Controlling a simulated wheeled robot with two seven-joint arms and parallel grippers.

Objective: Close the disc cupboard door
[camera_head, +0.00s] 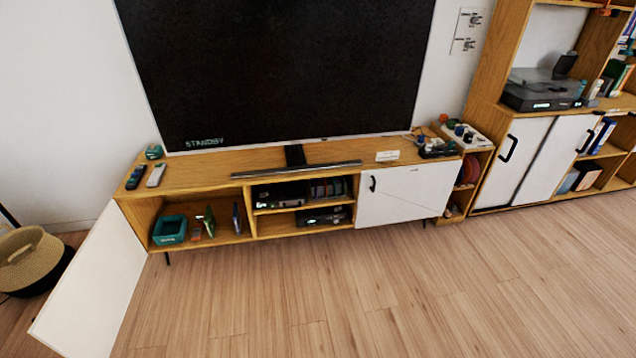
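The long wooden TV cabinet (215,177) stands against the wall. Its left compartment is open, and the white door (92,285) is swung wide out to the left, hinged at the cabinet's left end. Inside that compartment are a teal bin (169,230) and a few small upright items (208,221). A second white door (408,193) with a black handle on the cabinet's right part is shut. No label shows which one is the disc cupboard. Neither of my grippers is in view.
A woven basket (28,258) stands on the floor left of the open door. A large TV (280,70) stands on the cabinet top with remotes (156,175) to its left. A shelf unit with white doors (525,155) is at right. The wooden floor (380,285) in front is clear.

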